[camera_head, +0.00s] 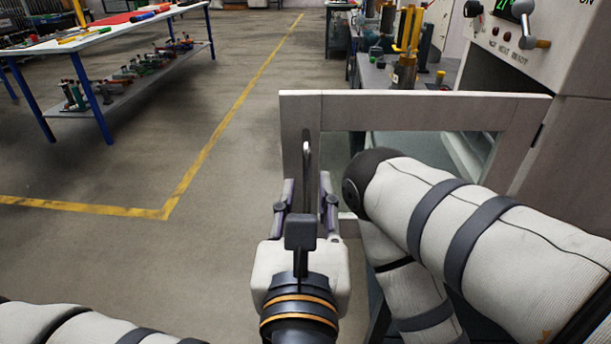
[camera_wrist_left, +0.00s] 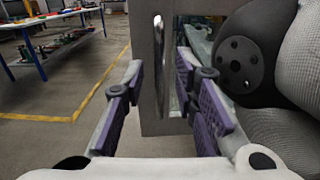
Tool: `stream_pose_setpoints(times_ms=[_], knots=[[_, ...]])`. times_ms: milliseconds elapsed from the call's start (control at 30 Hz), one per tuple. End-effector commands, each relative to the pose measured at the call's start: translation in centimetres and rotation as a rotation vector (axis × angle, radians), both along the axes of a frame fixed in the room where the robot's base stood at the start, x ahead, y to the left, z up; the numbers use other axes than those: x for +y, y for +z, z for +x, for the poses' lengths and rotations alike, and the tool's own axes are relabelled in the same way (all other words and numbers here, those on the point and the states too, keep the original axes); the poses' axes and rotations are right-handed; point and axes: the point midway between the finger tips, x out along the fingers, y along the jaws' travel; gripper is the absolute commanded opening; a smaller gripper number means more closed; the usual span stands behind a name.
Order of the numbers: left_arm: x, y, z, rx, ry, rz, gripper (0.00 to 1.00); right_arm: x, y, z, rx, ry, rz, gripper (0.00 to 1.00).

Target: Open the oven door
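The oven door (camera_head: 415,106) is a pale grey frame with a window opening. It stands swung out from the oven (camera_head: 565,130), whose front is at the right. A slim upright metal handle (camera_head: 306,150) is on the door's left part, and it also shows in the left wrist view (camera_wrist_left: 159,62). My left gripper (camera_head: 306,190) is just in front of the handle, its purple-padded fingers spread apart on either side of the handle's line. The fingers do not press on it, and how far they reach around it is unclear. My right gripper is not in view.
One of my arm links fills the right side, close to the door and partly covering its window. A workbench (camera_head: 400,75) with tools stands behind the door. A white table (camera_head: 100,38) with blue legs is at the upper left. The floor at left is clear.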

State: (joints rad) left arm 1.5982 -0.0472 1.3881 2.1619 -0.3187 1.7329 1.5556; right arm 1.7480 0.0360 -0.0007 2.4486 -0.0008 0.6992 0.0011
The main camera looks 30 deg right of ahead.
Motion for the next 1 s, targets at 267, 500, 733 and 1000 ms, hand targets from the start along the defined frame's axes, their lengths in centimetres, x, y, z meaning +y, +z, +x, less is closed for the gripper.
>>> stream_pose_setpoints(times_ms=[267,500,733,1000], knots=[[1.7,0.0,-2.8,0.001,0.002,0.000,0.29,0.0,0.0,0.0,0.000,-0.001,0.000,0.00],[1.8,0.0,-2.9,0.001,0.005,0.000,0.29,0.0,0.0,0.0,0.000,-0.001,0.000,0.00],[1.6,-0.5,-2.9,-0.013,-0.009,0.035,0.29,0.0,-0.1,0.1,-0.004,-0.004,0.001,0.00],[2.5,-17.6,-12.4,-0.300,-0.624,0.949,0.29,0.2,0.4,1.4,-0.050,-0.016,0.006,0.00]])
